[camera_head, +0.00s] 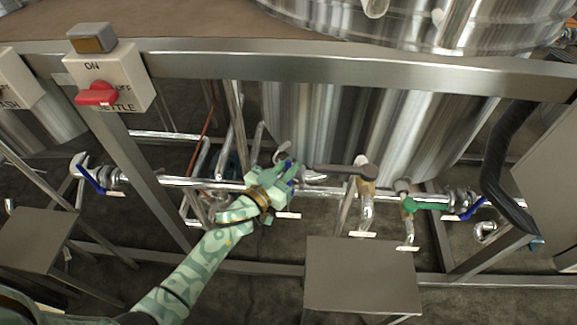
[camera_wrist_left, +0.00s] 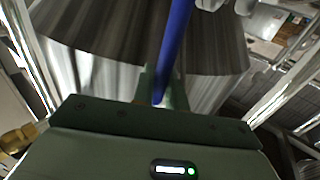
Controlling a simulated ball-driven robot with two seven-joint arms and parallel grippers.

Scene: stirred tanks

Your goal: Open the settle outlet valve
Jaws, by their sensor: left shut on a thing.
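My left gripper (camera_head: 288,174) is at the pipe run in front of the large steel tank, near the middle of the head view. It is shut on a blue valve handle (camera_wrist_left: 176,45), which runs upward from between the fingers in the left wrist view. In the head view most of this handle and its valve body are hidden behind the gripper. I cannot read a label that names this valve. My right gripper is not in view.
The steel tank (camera_head: 330,125) stands close behind the pipe (camera_head: 170,181). A green-handled valve (camera_head: 427,206) is at the right, and another blue handle (camera_head: 92,181) at the left. A switch box (camera_head: 110,80) with a red knob hangs upper left. A grey box (camera_head: 362,275) stands in front.

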